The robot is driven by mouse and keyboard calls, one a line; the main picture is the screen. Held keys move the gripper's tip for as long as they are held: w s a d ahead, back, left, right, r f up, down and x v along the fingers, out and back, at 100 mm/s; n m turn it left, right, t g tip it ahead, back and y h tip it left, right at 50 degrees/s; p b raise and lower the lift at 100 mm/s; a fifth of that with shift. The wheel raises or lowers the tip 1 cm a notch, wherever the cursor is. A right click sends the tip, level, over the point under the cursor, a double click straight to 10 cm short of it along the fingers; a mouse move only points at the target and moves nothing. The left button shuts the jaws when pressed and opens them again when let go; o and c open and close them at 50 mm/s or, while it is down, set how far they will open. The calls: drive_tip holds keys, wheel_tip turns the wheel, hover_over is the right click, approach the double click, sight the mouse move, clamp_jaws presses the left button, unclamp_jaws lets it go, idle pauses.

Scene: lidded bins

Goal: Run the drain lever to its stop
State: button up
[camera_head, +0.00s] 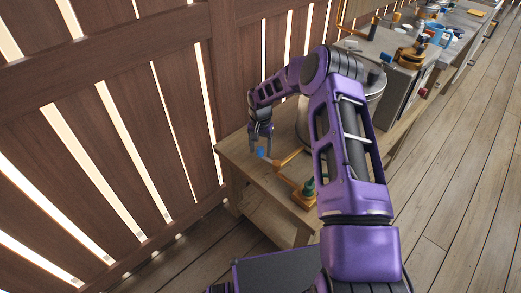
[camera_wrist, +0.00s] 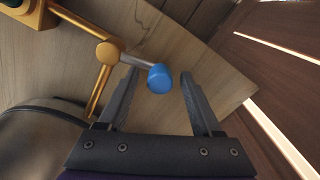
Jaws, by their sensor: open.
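The drain lever (camera_wrist: 107,50) is a gold arm with a round hub, a short grey rod and a blue end knob (camera_wrist: 158,79). In the wrist view the blue knob lies between the two fingers of my gripper (camera_wrist: 163,85), nearer the left finger. My gripper is open, with a gap between the knob and the right finger. Whether the left finger touches the lever I cannot tell. In the head view my gripper (camera_head: 260,143) points down over the wooden table's left end, and the blue knob (camera_head: 261,152) shows by the fingertips.
A large metal vessel (camera_head: 310,128) stands behind my arm on the table (camera_head: 235,153), partly hidden. A gold mount with a green part (camera_head: 309,187) sits near the table's front edge. A slatted wooden wall (camera_head: 110,110) is close on the left. Benches with various items stand farther back.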

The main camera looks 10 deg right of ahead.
clamp_jaws()
idle(0.4)
drive_tip(key=shift+a, duration=0.1)
drive_tip(key=s+n, duration=0.8)
drive_tip(key=n, duration=0.7)
drive_tip(key=shift+s+a, duration=0.35)
drive_tip(key=shift+a, duration=0.05)
idle(0.4)
